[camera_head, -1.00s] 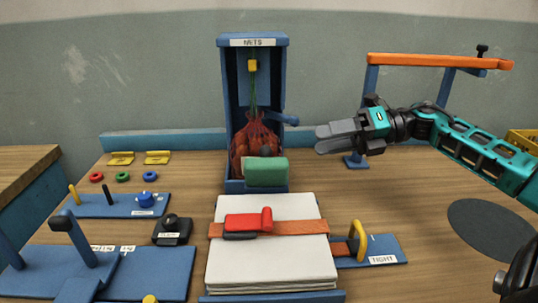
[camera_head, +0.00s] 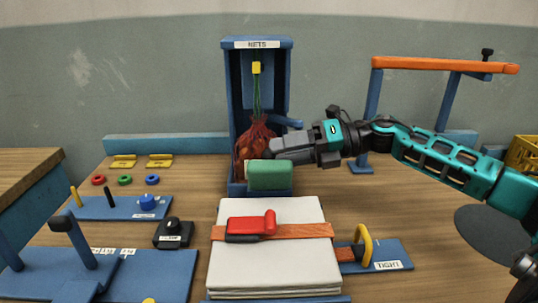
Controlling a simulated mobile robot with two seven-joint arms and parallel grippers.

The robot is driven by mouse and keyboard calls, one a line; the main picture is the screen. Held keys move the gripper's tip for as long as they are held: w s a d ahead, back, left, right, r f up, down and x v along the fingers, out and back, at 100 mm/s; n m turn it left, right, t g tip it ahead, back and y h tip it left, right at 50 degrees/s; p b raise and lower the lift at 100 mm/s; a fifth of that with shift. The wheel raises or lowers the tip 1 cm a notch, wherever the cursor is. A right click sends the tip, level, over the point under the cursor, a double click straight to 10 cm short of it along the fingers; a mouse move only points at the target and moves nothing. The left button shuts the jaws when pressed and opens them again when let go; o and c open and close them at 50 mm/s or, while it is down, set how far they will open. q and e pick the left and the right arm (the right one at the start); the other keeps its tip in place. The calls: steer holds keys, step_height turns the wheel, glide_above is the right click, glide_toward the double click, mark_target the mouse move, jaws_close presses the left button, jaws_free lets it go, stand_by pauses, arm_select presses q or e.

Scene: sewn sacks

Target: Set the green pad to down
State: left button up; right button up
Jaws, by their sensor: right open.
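The green pad (camera_head: 270,175) is a rounded block at the front of the blue stand labelled NETS (camera_head: 237,110), low down near its base. A red net sack (camera_head: 254,138) with a yellow clip (camera_head: 256,68) hangs inside the stand behind the pad. My right gripper (camera_head: 272,148) reaches in from the right, its fingers just above and behind the pad's upper right edge. It is open, though its fingers look close together from here. I cannot tell whether the fingers touch the pad or the net. My left gripper does not show.
A white stack (camera_head: 230,270) with an orange strap (camera_head: 304,231) and red buckle (camera_head: 250,226) lies in front of the stand. A blue plate labelled TIGHT (camera_head: 392,255) with a yellow loop is at its right. An orange-topped frame (camera_head: 440,65) stands behind my right arm.

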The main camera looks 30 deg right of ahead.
mark_target(269, 155)
steer(key=shift+x, duration=1.75)
steer(key=shift+c, duration=0.3)
jaws_close()
